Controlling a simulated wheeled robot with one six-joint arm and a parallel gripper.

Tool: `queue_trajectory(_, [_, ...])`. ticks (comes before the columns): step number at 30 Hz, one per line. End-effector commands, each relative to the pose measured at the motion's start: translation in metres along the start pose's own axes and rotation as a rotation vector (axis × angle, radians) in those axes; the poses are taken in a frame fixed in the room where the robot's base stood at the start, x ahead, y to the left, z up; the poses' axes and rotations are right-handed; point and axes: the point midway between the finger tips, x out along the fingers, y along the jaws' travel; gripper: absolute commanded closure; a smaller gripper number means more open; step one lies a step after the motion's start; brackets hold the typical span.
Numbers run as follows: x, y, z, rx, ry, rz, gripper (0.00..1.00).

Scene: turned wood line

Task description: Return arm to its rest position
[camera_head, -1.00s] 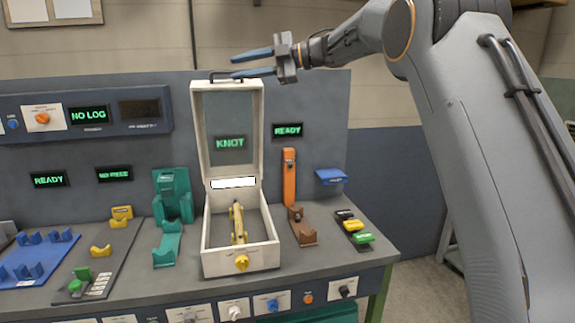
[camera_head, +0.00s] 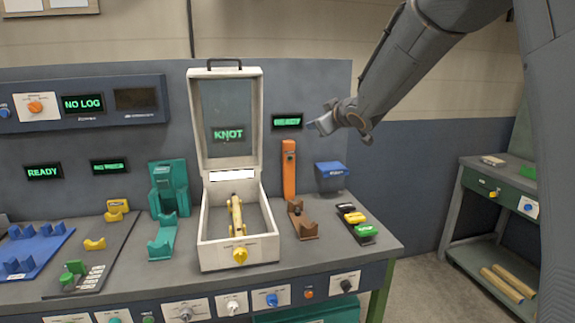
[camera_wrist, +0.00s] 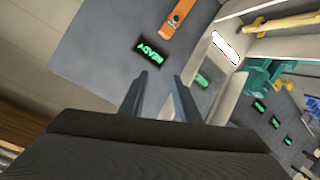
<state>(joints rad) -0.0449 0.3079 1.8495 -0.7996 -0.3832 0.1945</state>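My gripper (camera_head: 322,124) hangs in the air right of the open white box, in front of the back panel and near a lit READY display (camera_head: 287,121). In the wrist view its two fingers (camera_wrist: 160,98) stand apart with nothing between them. My arm reaches down to it from the upper right in the head view. The gripper touches nothing that I can see.
The white box (camera_head: 208,254) stands on the bench with its lid raised and a yellowish turned piece (camera_head: 237,216) inside. An orange post (camera_head: 289,170), a blue holder (camera_head: 331,172) and teal cradles (camera_head: 161,239) stand nearby. A green side table (camera_head: 455,210) is at right.

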Motion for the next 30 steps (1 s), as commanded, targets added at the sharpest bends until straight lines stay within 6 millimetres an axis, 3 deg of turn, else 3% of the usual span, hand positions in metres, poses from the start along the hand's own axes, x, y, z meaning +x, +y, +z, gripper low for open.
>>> queue_trajectory(1, [-0.011, -0.006, 0.033, 0.048, -0.079, 0.016, 0.70])
queue_trajectory(6, [-0.060, -0.034, 0.137, 0.205, -0.350, 0.051, 0.70])
queue_trajectory(11, [-0.120, -0.076, 0.221, 0.341, -0.593, 0.055, 0.70])
queue_trajectory(15, [-0.180, -0.123, 0.281, 0.454, -0.795, 0.031, 0.70])
queue_trajectory(19, [-0.237, -0.168, 0.323, 0.555, -0.964, 0.002, 0.70])
queue_trajectory(24, [-0.292, -0.212, 0.352, 0.653, -1.115, -0.035, 0.70])
queue_trajectory(30, [-0.315, -0.233, 0.360, 0.694, -1.178, -0.055, 0.70])
